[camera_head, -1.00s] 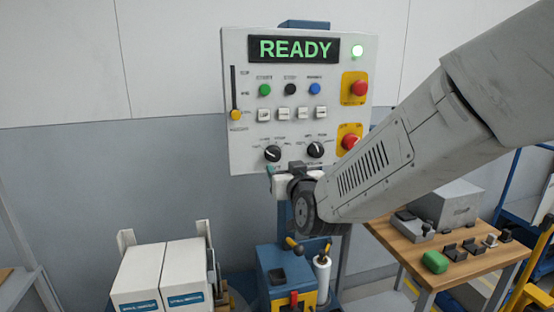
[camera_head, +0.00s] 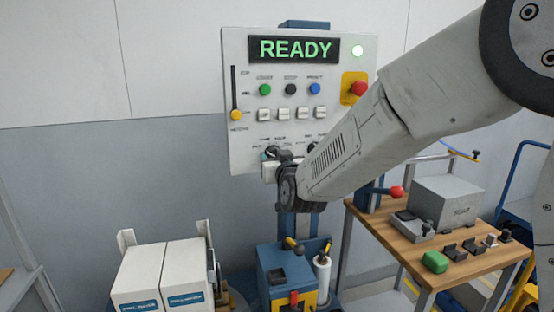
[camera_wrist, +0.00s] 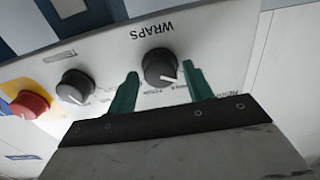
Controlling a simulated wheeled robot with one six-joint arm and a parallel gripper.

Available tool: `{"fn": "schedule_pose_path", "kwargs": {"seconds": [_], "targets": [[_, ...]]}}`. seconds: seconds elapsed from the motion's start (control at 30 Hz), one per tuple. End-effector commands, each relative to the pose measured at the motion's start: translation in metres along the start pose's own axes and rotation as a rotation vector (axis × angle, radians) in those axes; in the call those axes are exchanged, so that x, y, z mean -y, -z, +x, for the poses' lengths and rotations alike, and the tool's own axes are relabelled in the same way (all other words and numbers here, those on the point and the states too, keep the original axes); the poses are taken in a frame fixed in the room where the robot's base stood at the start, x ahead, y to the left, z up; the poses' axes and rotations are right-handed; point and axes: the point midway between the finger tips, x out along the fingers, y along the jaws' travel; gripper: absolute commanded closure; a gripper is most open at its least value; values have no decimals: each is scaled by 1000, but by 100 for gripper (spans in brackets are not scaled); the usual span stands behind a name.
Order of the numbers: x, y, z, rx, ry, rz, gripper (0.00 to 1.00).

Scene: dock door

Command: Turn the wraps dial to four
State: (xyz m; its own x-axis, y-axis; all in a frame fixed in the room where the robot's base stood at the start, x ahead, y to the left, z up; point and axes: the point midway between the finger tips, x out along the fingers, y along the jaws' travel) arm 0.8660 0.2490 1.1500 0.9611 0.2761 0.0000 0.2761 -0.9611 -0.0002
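The wraps dial (camera_wrist: 158,67) is a dark round knob on the white panel (camera_head: 240,150), under upside-down WRAPS lettering in the wrist view. Its white pointer mark points to the lower right in that view. My gripper (camera_wrist: 160,84) is open, with one green finger on each side of the dial. Gaps show between fingers and knob; I see no grip on it. In the head view my gripper (camera_head: 269,158) is at the panel's lower left dial position and largely hides the dial. The numbers around the dial are too blurred to read.
A second dark dial (camera_wrist: 75,86) and a red button (camera_wrist: 29,104) are beside it. The panel also has a READY display (camera_head: 295,49), coloured buttons, white switches and a slider (camera_head: 236,114). White boxes (camera_head: 160,275) stand below left; a wooden table (camera_head: 385,232) stands right.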

Motion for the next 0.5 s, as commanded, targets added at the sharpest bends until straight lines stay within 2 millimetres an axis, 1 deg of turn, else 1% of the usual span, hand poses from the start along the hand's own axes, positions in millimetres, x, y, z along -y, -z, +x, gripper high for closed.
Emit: {"fn": "schedule_pose_path", "kwargs": {"seconds": [0.03, 0.07, 0.1, 0.13, 0.37, 0.5], "targets": [[0, 0, 0, 0, 0, 0, 64], [0, 0, 0, 0, 0, 0, 72], [0, 0, 0, 0, 0, 0, 83], [0, 0, 0, 0, 0, 0, 86], [0, 0, 0, 0, 0, 10, 86], [0, 0, 0, 0, 0, 46, 86]]}}
